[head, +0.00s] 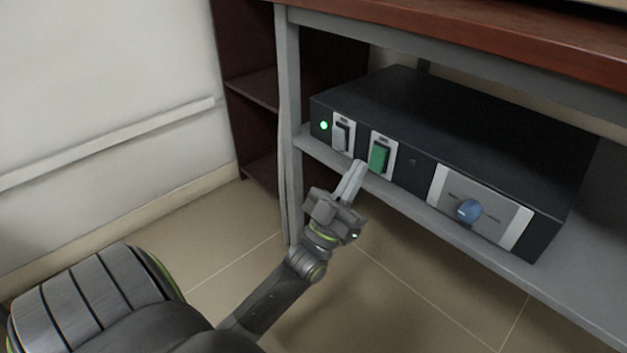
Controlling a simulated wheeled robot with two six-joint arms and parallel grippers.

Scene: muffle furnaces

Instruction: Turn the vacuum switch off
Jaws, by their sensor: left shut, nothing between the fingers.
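A black control box (455,135) sits on a grey shelf under the table. Its front has a grey rocker switch (343,137) on a white plate at the left and a green rocker switch (379,157) to the right of it. I cannot read which one is the vacuum switch. A small green light (323,125) glows at the left end. My left gripper (359,167) is shut and empty, its fingertips pointing up just below and left of the green switch. I cannot tell whether they touch the box. My right gripper is not in view.
A blue knob (468,210) on a silver panel is at the right of the box front. The grey shelf (450,235) edge runs below the box, and a grey table leg (288,120) stands left of it. A dark red shelf unit (245,85) is behind.

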